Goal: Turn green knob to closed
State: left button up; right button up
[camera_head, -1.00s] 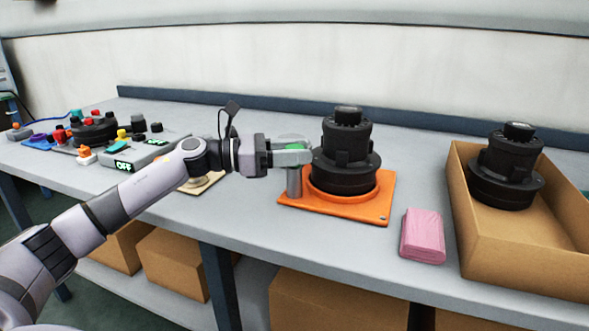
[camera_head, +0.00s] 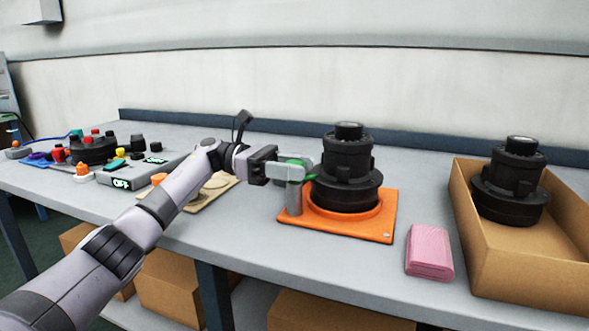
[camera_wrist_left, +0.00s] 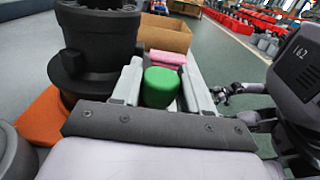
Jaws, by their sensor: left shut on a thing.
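The green knob (camera_head: 296,162) is on top of a grey post at the left side of the orange base plate (camera_head: 366,227). It also shows in the left wrist view (camera_wrist_left: 161,87) as a green cylinder between the fingers. My left gripper (camera_head: 297,170) is shut on the knob, with one finger on each side of it. A black scrubber tank (camera_head: 346,170) stands on the orange plate, just right of the knob. Any open or closed marking on the knob cannot be seen.
A pink folded cloth (camera_head: 429,252) lies right of the orange plate. A cardboard tray (camera_head: 519,270) at the right holds another black tank (camera_head: 512,180). At the left stand a grey box reading OFF (camera_head: 122,184) and several small coloured parts. A wall is behind the table.

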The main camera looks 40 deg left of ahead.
pick_arm(q)
jog(key=shift+r, duration=0.1)
pick_arm(e)
jog(key=shift+a, duration=0.1)
pick_arm(q)
jog(key=o, duration=1)
jog(key=shift+c, duration=0.2)
pick_arm(e)
jog(key=shift+w+r, duration=0.1)
jog(key=shift+w, duration=0.1)
pick_arm(q)
notch_tip(320, 180, up, 12)
jog(key=p, duration=0.2)
notch_tip(320, 180, up, 7)
jog(key=p, duration=0.2)
send_over(295, 162)
jog(key=shift+r, duration=0.5)
pick_arm(e)
jog(key=shift+s+d+r, duration=0.2)
jog(key=shift+d+r, duration=0.05)
jog(key=shift+r, duration=0.45)
jog(key=shift+s+d+r, duration=0.15)
jog(key=shift+d+r, duration=0.05)
jog(key=shift+r, duration=0.45)
